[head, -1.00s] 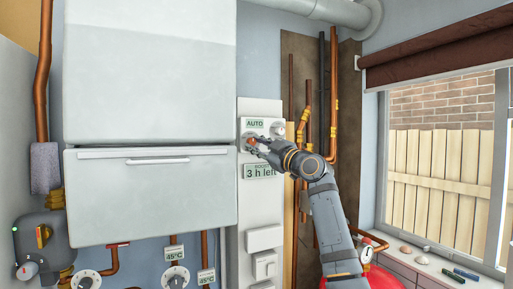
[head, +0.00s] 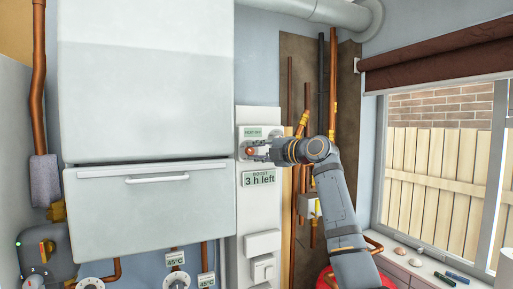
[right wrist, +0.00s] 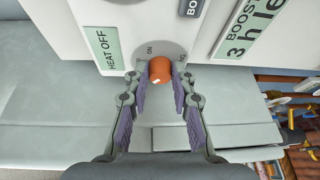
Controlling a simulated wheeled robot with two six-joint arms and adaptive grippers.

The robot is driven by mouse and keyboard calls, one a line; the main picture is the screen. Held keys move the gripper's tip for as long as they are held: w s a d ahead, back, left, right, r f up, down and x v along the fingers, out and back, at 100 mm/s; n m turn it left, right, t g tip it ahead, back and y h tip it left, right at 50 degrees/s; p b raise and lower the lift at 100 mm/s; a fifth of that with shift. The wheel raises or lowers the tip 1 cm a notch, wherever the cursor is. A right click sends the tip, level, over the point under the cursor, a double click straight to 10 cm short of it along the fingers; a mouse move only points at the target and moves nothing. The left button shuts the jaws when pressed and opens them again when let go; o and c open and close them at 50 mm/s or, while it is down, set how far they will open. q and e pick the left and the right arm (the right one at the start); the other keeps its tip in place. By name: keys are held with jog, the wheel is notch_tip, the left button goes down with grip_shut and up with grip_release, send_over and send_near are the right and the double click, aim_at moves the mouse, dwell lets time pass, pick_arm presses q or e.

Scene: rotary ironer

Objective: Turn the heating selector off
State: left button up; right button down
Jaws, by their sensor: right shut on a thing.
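The heating selector shows as an orange-red knob (right wrist: 160,70) on a grey round dial with an "ON" mark beside it. In the head view the selector knob (head: 250,152) sits on the white control panel (head: 247,213), partly hidden by my fingers. A small green display (right wrist: 103,48) beside the dial reads "HEAT OFF" in the right wrist view. My right gripper (right wrist: 161,76) is shut on the knob, with one finger on each side of it. My left gripper is in neither current view.
A "BOOST 3 h left" display (head: 259,179) is just below the selector. A large white cabinet (head: 148,205) stands close on the left. Copper pipes (head: 333,80) run up the wall at right, behind my arm. A window (head: 440,165) is farther right.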

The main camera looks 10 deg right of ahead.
jog(key=shift+n+h+p, duration=0.4)
jog(key=shift+n+p, duration=0.05)
jog(key=shift+n, duration=0.35)
jog(key=shift+g, duration=0.3)
jog(key=c, duration=1.1)
grip_release()
jog(key=shift+r, duration=0.1)
jog(key=shift+s+d, duration=0.1)
jog(key=shift+s, duration=0.1)
jog(key=v, duration=1.1)
jog(key=shift+s, duration=0.25)
